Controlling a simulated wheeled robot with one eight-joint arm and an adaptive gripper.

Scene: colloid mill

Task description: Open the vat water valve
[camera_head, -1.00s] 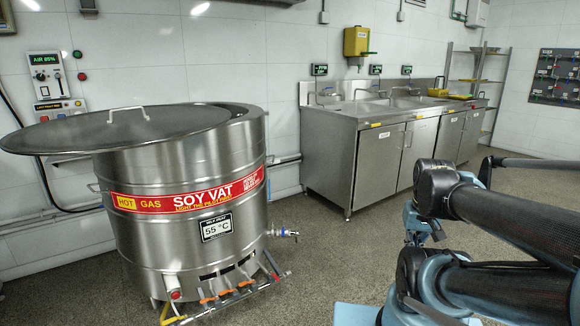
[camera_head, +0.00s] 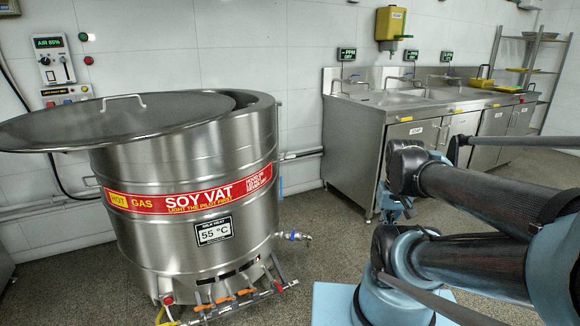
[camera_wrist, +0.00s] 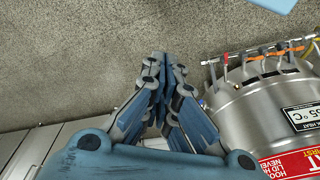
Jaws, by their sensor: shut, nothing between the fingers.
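The steel soy vat (camera_head: 195,235) stands at the left in the head view, its large lid (camera_head: 110,118) lying tilted over the top. I cannot tell which of these is the water valve. In the wrist view my gripper (camera_wrist: 160,58) is shut and empty above the floor. The vat (camera_wrist: 265,105) is to its right, apart from it, with orange handles (camera_wrist: 282,47) and a red handle (camera_wrist: 226,57).
A steel sink counter (camera_head: 365,145) stands along the wall to the right of the vat. A wall control panel (camera_head: 55,65) is at the far left. Grey floor (camera_head: 330,255) is clear between vat and counter. A shelf rack (camera_head: 530,75) stands at the back right.

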